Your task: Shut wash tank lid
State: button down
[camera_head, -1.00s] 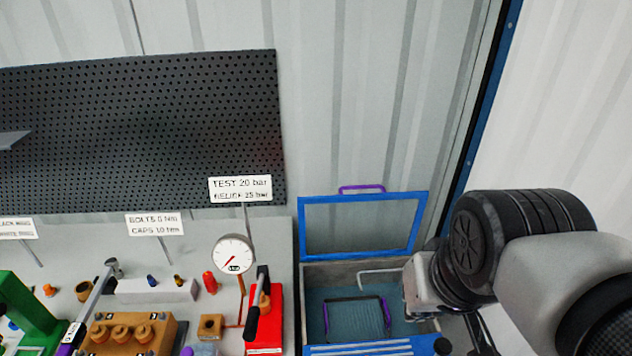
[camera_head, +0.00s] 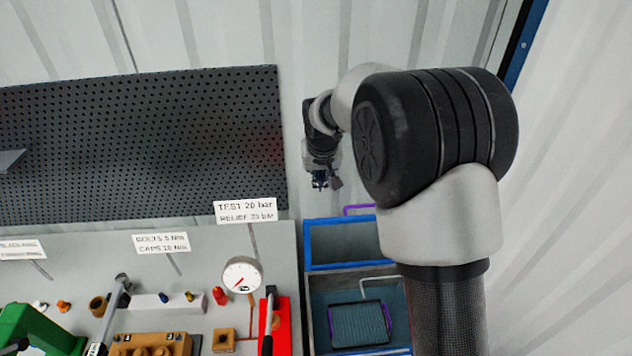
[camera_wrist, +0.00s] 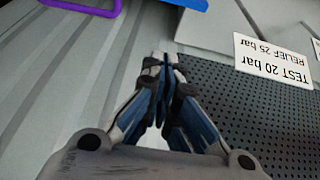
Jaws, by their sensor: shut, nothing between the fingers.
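The wash tank (camera_head: 315,300) stands at the lower middle of the head view. Its blue-framed lid (camera_head: 308,245) is open and stands raised at the back of the tank. A purple handle (camera_head: 352,210) is on the lid's top edge, partly hidden by my arm; a purple handle also shows at the top left of the wrist view (camera_wrist: 85,8). My gripper (camera_head: 320,184) is above and slightly left of the lid, pointing down and apart from it. In the wrist view my gripper (camera_wrist: 163,62) is shut and empty.
A dark basket (camera_head: 360,324) with purple sides sits in the tank. A pressure gauge (camera_head: 242,275) and a red block (camera_head: 281,325) stand left of the tank. A sign (camera_head: 246,210) and a black pegboard (camera_head: 150,145) are left of my gripper, with the corrugated wall behind.

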notch_tip(320, 180, down, 9)
jog(key=s, duration=0.1)
jog(key=shift+r, duration=0.2)
dwell(0.5)
jog(key=shift+f, duration=0.1)
